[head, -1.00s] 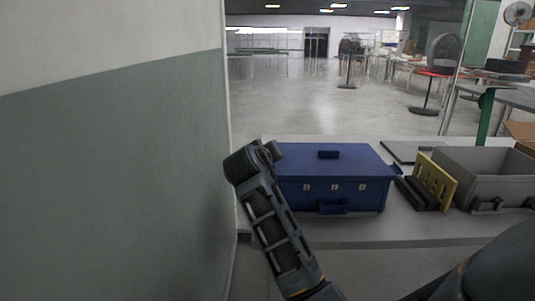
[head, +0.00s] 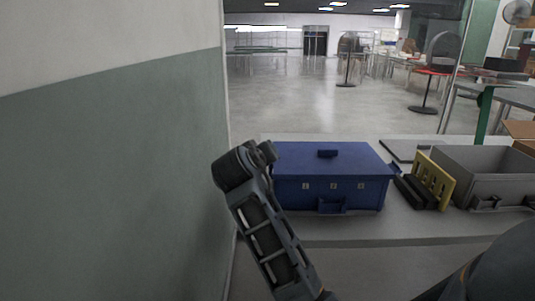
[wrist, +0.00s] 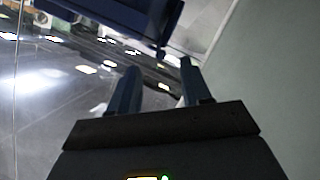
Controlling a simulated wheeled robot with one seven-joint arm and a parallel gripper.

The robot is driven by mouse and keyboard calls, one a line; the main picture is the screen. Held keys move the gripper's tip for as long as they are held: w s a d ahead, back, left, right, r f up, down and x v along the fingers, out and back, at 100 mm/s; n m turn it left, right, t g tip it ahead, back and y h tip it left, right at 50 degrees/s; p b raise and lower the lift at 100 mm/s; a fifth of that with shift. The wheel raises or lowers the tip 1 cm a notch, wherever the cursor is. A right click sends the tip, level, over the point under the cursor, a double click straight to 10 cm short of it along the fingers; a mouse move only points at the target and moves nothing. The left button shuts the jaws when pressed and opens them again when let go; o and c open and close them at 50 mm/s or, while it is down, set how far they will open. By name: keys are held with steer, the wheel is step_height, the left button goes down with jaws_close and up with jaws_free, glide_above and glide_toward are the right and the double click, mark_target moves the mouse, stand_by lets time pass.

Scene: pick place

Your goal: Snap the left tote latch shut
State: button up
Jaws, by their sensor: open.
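The blue tote (head: 330,165) stands on the table with its lid down and a handle on top. A latch-like tab (head: 396,170) sticks out at its right end. The left end is partly hidden behind my arm, so the left latch is not clear in the head view. In the wrist view the blue tote (wrist: 125,14) crosses the top, with a small blue part (wrist: 160,50) hanging from its edge, perhaps the left latch. My gripper (wrist: 158,72) is open and empty, its fingers pointing toward that part, apparently apart from it. The fingers are not visible in the head view.
A green and white wall (head: 120,170) stands close on the left. A yellow slotted piece (head: 434,178) and a grey open bin (head: 485,180) are right of the tote. A flat dark panel (head: 402,150) lies behind them. The table's front strip (head: 400,228) is clear.

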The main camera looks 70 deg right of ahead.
steer(key=v, duration=0.3)
steer(key=shift+s+a+r, duration=0.1)
steer(key=shift+a, duration=0.1)
stand_by(0.4)
